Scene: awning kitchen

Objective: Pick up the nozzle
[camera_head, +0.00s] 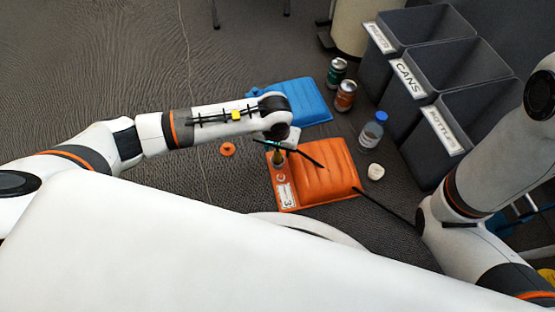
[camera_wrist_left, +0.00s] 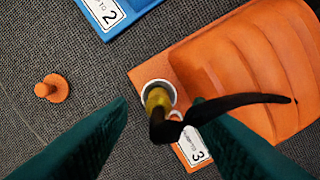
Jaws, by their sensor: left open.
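A black and yellow piece (camera_wrist_left: 157,98) with a long, thin, curved black spout looks like the nozzle. It stands at the round valve in the corner of the orange inflated cushion (camera_wrist_left: 290,50), labelled 3. In the head view the nozzle's spout (camera_head: 309,157) points right and down across the orange cushion (camera_head: 335,170). My left gripper (camera_wrist_left: 160,102) is open, with its dark green fingers on either side of the nozzle in the wrist view. Whether they touch it cannot be told. My right arm shows at the right, but its gripper is out of view.
An orange plug (camera_head: 228,150) lies on the carpet to the left. A blue cushion (camera_head: 300,100) lies behind. Two cans (camera_head: 345,95), a bottle (camera_head: 373,130) and a white object (camera_head: 376,171) stand right of the cushions, before grey bins (camera_head: 428,72).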

